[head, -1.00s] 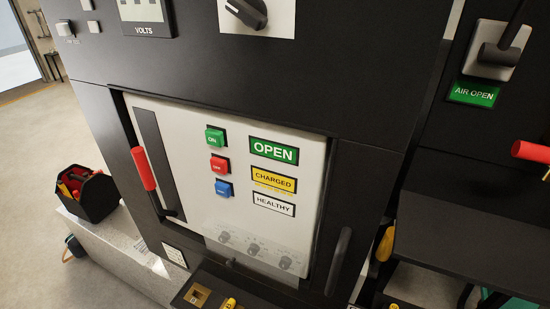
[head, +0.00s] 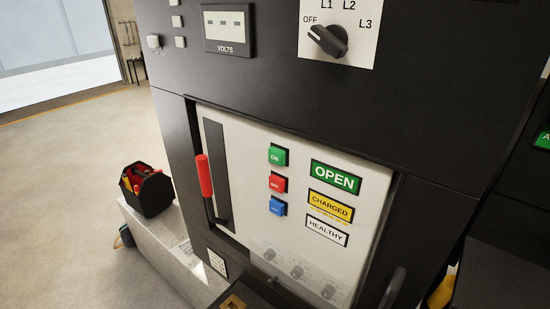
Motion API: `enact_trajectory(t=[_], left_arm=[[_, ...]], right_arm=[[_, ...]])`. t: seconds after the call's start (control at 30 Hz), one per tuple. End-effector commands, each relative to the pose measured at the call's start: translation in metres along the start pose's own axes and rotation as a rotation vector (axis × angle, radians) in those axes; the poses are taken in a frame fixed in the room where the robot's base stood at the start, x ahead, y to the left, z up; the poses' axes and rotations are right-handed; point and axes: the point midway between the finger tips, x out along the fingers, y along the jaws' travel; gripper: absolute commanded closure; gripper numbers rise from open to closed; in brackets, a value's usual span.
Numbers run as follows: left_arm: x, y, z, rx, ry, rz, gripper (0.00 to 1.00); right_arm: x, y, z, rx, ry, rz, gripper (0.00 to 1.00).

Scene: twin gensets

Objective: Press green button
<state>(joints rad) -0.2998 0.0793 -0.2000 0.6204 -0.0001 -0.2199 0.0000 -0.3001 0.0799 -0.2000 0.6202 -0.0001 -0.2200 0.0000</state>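The green button (head: 277,155), marked ON, is the top one of a column of three on the white breaker panel (head: 240,135). A red button (head: 277,183) sits below it and a blue button (head: 277,207) below that. To the right of the column are the labels OPEN (head: 335,178) in green, CHARGED (head: 330,207) in yellow and HEALTHY (head: 326,231) in white. Nothing covers the green button. Neither of my grippers shows in the head view.
A red-handled lever (head: 204,175) stands at the panel's left. Above are a volts meter (head: 227,30) and a rotary selector (head: 328,40). A black tool box (head: 147,191) rests on a pale plinth (head: 160,250) at left. Open floor (head: 60,180) lies further left.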

Motion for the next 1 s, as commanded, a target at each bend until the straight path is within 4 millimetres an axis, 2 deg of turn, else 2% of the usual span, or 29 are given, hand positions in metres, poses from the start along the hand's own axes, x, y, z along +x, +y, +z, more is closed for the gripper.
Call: enact_trajectory(t=[0.17, 0.67, 1.0], left_arm=[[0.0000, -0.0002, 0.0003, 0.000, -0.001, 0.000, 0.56], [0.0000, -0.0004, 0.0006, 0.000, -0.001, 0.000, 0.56], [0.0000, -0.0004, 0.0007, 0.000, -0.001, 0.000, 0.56]], right_arm=[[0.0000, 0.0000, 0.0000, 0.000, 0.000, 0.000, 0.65], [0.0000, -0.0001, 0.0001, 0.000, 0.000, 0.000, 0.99], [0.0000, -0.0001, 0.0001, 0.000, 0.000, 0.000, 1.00]])
